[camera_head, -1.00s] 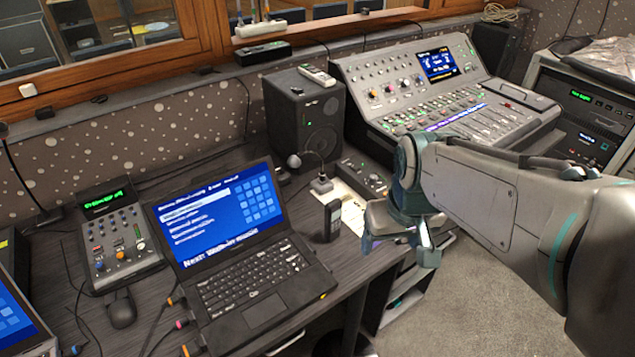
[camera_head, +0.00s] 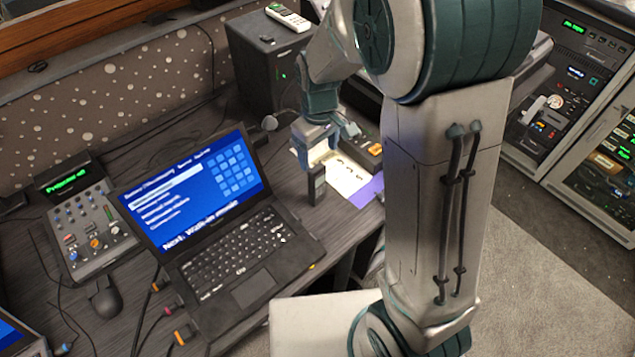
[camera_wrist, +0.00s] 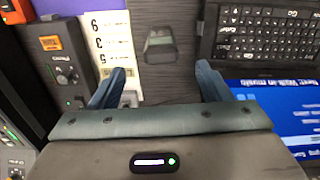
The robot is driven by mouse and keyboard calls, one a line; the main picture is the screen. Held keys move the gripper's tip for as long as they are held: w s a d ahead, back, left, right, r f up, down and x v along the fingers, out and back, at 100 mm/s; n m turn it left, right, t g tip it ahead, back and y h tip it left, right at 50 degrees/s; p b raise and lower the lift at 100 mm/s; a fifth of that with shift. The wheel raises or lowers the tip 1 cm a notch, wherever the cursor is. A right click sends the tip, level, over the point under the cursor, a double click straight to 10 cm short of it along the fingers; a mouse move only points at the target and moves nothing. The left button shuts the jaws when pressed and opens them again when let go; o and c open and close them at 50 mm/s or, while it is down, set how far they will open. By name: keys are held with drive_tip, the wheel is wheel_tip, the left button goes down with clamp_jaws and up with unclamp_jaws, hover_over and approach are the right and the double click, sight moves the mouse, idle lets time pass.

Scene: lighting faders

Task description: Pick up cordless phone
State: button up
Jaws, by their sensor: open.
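A small black upright device (camera_head: 316,187) stands on the desk just right of the laptop. It could be a cordless handset, but I cannot tell. In the wrist view this dark device (camera_wrist: 160,44) is seen from above, ahead of the gap between my fingers. My gripper (camera_head: 325,147) is open and empty, pointing down above it; both fingers show apart in the wrist view (camera_wrist: 160,76). A pale phone-like handset with a keypad and green screen (camera_head: 288,17) lies on top of the black speaker, away from my gripper.
The open laptop (camera_head: 236,240) is close left of the device. A paper sheet (camera_head: 345,177), a purple item (camera_head: 368,191) and a small control box (camera_head: 362,148) lie to the right. The speaker (camera_head: 262,65) rises behind. A mixer panel (camera_head: 94,232) stands left.

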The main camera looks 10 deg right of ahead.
sight(317, 168)
drive_tip(key=shift+w+a+f+p, duration=0.1)
drive_tip(key=shift+f+p, duration=0.2)
drive_tip(key=shift+f, duration=1.7)
drive_tip(key=shift+w+a+f+p, duration=0.1)
drive_tip(key=shift+f+p, duration=0.15)
drive_tip(key=shift+f, duration=1.7)
drive_tip(key=c, duration=1.4)
